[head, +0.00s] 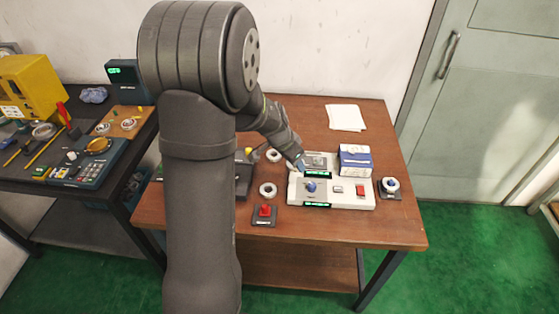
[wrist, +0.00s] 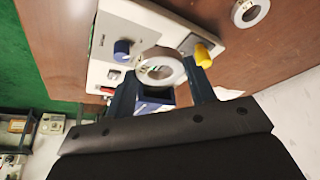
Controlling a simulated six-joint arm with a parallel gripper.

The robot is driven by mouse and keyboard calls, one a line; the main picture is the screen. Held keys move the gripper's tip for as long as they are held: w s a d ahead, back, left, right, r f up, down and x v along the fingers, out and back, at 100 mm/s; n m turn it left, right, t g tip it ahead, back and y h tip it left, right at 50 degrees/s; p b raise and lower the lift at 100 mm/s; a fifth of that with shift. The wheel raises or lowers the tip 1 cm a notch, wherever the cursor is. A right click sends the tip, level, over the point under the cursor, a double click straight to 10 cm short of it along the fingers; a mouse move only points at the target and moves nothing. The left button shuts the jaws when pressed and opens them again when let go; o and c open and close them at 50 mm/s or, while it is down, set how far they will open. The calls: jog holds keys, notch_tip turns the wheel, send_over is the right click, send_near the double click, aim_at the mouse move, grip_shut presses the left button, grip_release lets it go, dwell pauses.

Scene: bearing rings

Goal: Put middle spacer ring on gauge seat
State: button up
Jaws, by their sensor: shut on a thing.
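My gripper (head: 301,165) reaches down over the white gauge unit on the table. In the wrist view its two dark blue fingers (wrist: 163,92) are shut on a pale metal spacer ring (wrist: 148,75), whose open centre faces the camera. The held ring is too small or hidden to make out in the head view. The white gauge unit (head: 347,201) has a blue knob (head: 310,187), which also shows in the wrist view (wrist: 122,49). Which part is the gauge seat I cannot tell. Whether the held ring touches the unit is unclear.
Loose rings lie left of the unit, one nearer (head: 267,189) and one farther (head: 273,155). A red-knobbed block (head: 264,214) stands in front. A blue-and-white box (head: 355,159) stands behind, and a dark stand (head: 390,195) is at the right. White paper (head: 345,118) lies at the back.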

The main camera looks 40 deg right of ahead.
aim_at(319, 159)
jog(key=shift+s+d+r, duration=0.3)
jog(key=shift+s+r, duration=0.2)
jog(key=shift+s, duration=0.25)
jog(key=shift+d+r, duration=0.1)
jog(key=shift+d, duration=0.25)
jog(key=d+n, duration=0.2)
jog(key=d, duration=0.1)
jog(key=w+d+n+t, duration=0.1)
jog(key=d+n, duration=0.1)
jog(key=d, duration=0.1)
jog(key=d+r+n+t, duration=0.1)
jog(key=d+n, duration=0.1)
jog(key=d, duration=0.2)
jog(key=shift+w+d+y, duration=0.1)
jog(key=shift+w+y, duration=0.15)
jog(key=shift+y, duration=0.15)
jog(key=shift+f, duration=2)
jog(key=shift+f, duration=0.45)
jog(key=shift+f, duration=0.55)
jog(key=shift+f, duration=0.75)
jog(key=o, duration=1.2)
